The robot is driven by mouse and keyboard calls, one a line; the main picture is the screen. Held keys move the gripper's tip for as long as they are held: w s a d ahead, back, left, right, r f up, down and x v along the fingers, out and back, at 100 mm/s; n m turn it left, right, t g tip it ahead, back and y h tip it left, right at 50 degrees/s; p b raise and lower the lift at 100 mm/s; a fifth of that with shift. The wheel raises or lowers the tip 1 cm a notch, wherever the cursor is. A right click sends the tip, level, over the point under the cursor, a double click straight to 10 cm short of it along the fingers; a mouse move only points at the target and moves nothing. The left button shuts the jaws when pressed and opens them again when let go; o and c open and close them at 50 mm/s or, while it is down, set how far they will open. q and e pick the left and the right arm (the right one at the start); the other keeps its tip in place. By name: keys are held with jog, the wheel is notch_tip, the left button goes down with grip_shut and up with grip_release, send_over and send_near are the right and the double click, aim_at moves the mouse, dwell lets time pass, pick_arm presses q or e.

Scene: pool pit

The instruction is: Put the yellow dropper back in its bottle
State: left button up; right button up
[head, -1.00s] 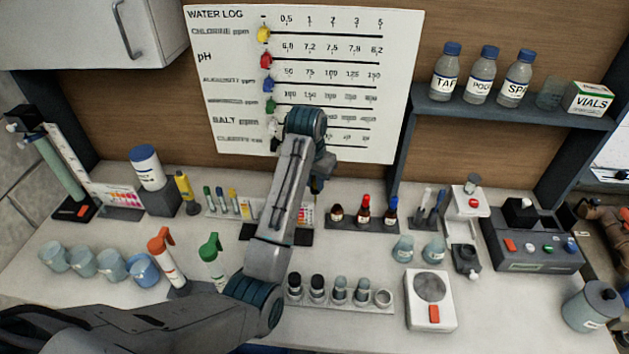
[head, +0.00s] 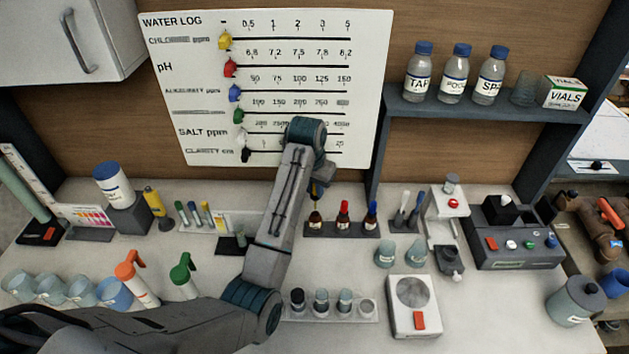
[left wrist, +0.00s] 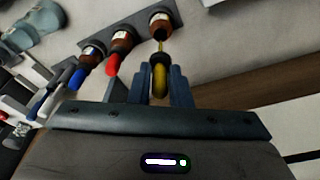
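The yellow dropper (left wrist: 159,78) is between the two blue fingers of my left gripper (left wrist: 160,84), which are shut on its yellow bulb. Its thin tube points at the mouth of an uncapped brown bottle (left wrist: 161,24); the tip is at or just above the opening, and I cannot tell if it is inside. In the head view this bottle (head: 315,222) is the leftmost of three in a dark rack (head: 342,231). My left gripper (head: 316,188) is above it, partly hidden by my wrist. My right gripper is not in view.
The red-topped bottle (head: 343,215) and blue-topped bottle (head: 371,216) stand close to the right in the same rack. Cups (head: 386,254), a scale (head: 414,306) and a vial row (head: 345,303) stand nearby. The shelf (head: 485,104) is at the upper right.

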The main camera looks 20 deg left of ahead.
aim_at(315, 195)
pick_arm(q)
jog(key=shift+w+f, duration=0.15)
jog(key=shift+f, duration=0.25)
jog(key=shift+f, duration=0.75)
jog(key=shift+f, duration=0.4)
jog(key=shift+f, duration=1.5)
jog(key=shift+f, duration=0.6)
